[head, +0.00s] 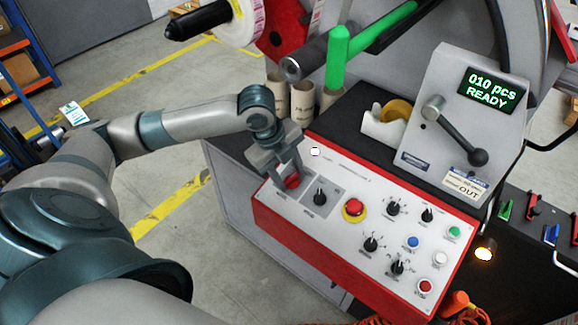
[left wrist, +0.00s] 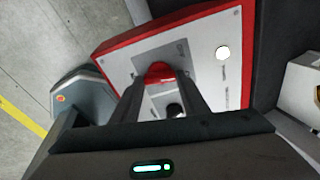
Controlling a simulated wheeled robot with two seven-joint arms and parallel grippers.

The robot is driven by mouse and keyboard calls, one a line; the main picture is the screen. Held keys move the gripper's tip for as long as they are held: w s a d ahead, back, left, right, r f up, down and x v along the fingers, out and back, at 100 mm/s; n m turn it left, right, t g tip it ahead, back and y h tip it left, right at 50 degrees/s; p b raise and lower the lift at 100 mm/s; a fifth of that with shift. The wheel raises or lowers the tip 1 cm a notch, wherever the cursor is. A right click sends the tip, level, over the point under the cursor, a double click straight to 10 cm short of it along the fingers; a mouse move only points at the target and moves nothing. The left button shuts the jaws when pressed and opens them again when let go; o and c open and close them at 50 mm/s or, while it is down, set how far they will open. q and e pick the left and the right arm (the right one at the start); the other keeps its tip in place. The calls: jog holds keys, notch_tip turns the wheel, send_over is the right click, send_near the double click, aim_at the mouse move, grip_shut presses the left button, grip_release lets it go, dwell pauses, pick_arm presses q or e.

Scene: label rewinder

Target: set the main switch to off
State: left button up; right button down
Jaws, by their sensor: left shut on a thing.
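The main switch is a red rotary knob (head: 292,182) on a grey plate at the left end of the control panel (head: 328,166). In the left wrist view the red knob (left wrist: 160,72) sits between my fingertips. My left gripper (head: 288,178) is over the knob and shut on it. The fingers hide part of the knob, and I cannot read its label or which way it points. My right gripper is not in view.
A black knob (head: 320,197) is close right of the red one. Further right are a red emergency button (head: 354,207) and several knobs and buttons. Behind stand cardboard cores (head: 303,98), a tape dispenser (head: 388,125) and a display box (head: 494,92) reading "010 pcs READY".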

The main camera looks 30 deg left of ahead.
pick_arm(q)
jog(key=shift+r+n+p, duration=0.25)
jog(key=shift+n+p, duration=0.05)
jog(key=shift+p, duration=0.05)
jog(key=n+t+p, duration=0.1)
jog(key=n+p, duration=0.4)
jog(key=p, duration=0.2)
jog(key=shift+f+n+p, duration=0.2)
jog(key=shift+n+p, duration=1.05)
jog(key=shift+n, duration=0.15)
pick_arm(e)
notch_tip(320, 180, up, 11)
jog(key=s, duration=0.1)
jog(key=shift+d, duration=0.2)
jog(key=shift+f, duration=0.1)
pick_arm(q)
jog(key=o, duration=1.1)
jog(key=shift+c, duration=0.2)
jog(key=shift+s, duration=0.1)
jog(key=b+v, duration=0.3)
jog(key=v, duration=1.4)
jog(key=shift+s+r, duration=0.15)
jog(key=shift+s, duration=0.05)
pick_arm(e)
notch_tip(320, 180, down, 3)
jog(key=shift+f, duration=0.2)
